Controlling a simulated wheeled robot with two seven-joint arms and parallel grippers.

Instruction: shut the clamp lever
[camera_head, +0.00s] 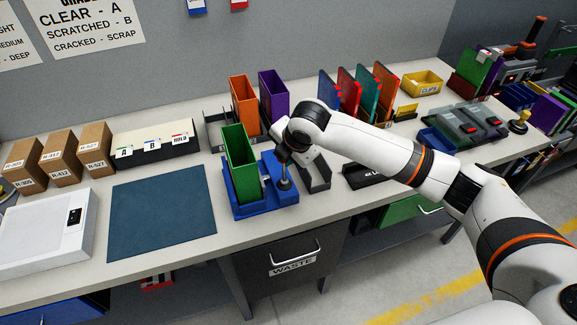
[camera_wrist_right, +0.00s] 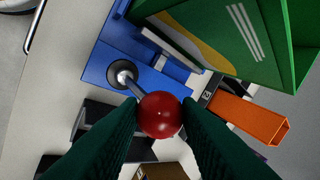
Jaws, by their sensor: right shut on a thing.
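The clamp lever is a short dark rod with a red ball knob (camera_wrist_right: 159,113) and a round pivot (camera_wrist_right: 122,74) on a blue fixture (camera_wrist_right: 125,48). In the head view the blue fixture (camera_head: 246,210) sits near the bench's front edge, holding an upright green open-topped box (camera_head: 238,160). The green box also fills the upper right of the right wrist view (camera_wrist_right: 225,30). My right gripper (camera_wrist_right: 160,128) is shut on the red knob, its dark fingers on either side. In the head view my right gripper (camera_head: 286,160) is above the fixture's right part and hides the knob. My left gripper is out of view.
Orange (camera_head: 243,104) and purple (camera_head: 273,95) boxes stand behind the fixture. A dark open tray (camera_head: 316,177) lies just right of it. A blue mat (camera_head: 162,220) lies flat to the left. A waste bin (camera_head: 292,265) hangs below the front edge.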

